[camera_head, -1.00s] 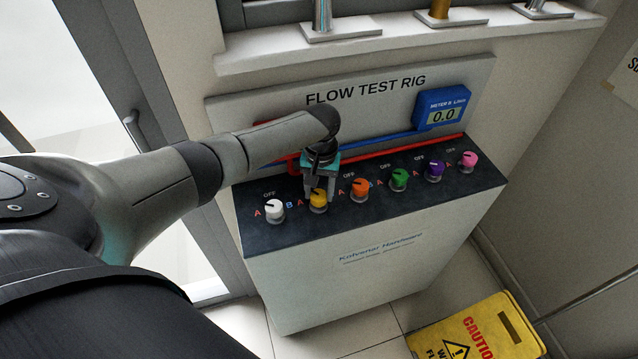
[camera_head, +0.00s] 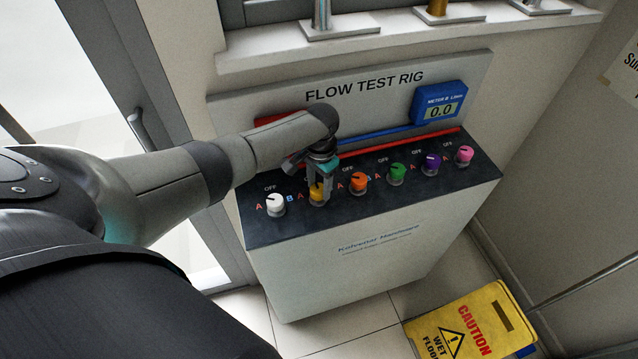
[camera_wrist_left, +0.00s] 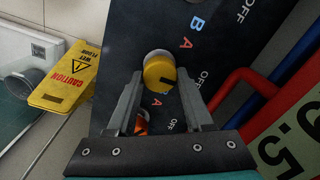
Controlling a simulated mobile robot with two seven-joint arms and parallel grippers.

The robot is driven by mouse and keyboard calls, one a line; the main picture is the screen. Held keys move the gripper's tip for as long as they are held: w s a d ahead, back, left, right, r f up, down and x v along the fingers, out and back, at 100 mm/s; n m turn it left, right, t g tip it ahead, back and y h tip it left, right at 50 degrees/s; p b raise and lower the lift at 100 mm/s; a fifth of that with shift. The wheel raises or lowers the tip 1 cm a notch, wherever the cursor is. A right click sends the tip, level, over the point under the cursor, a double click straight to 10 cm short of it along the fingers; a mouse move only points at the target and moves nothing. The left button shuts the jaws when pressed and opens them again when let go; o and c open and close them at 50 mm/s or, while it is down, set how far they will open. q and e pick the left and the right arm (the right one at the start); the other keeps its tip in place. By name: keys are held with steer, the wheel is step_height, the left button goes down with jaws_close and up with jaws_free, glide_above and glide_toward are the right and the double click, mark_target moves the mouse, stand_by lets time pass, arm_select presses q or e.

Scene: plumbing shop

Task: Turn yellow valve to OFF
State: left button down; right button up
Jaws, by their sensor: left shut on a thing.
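The yellow valve (camera_head: 316,192) is a round knob, second from the left on the dark panel top of the flow test rig. My left gripper (camera_head: 318,190) comes down on it from above and is shut on it. In the left wrist view the yellow knob (camera_wrist_left: 157,72) sits between the two fingertips (camera_wrist_left: 159,78). Its dark mark sits at the knob's lower right there, toward the side of the OFF label (camera_wrist_left: 202,82). The fingers hide part of the knob and its labels in the head view. My right gripper is not in view.
A white knob (camera_head: 275,202) stands close on the left and an orange one (camera_head: 358,182) close on the right; green, purple and pink follow. A blue meter (camera_head: 440,102) reads 0.0. A yellow caution sign (camera_head: 465,325) is on the floor at right.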

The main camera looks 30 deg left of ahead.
mark_target(320, 189)
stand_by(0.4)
arm_select(q)
steer(key=shift+c, duration=1.5)
jaws_free()
steer(key=shift+r, duration=0.6)
step_height(320, 189, up, 14)
steer(key=p, duration=0.2)
steer(key=shift+d, duration=0.15)
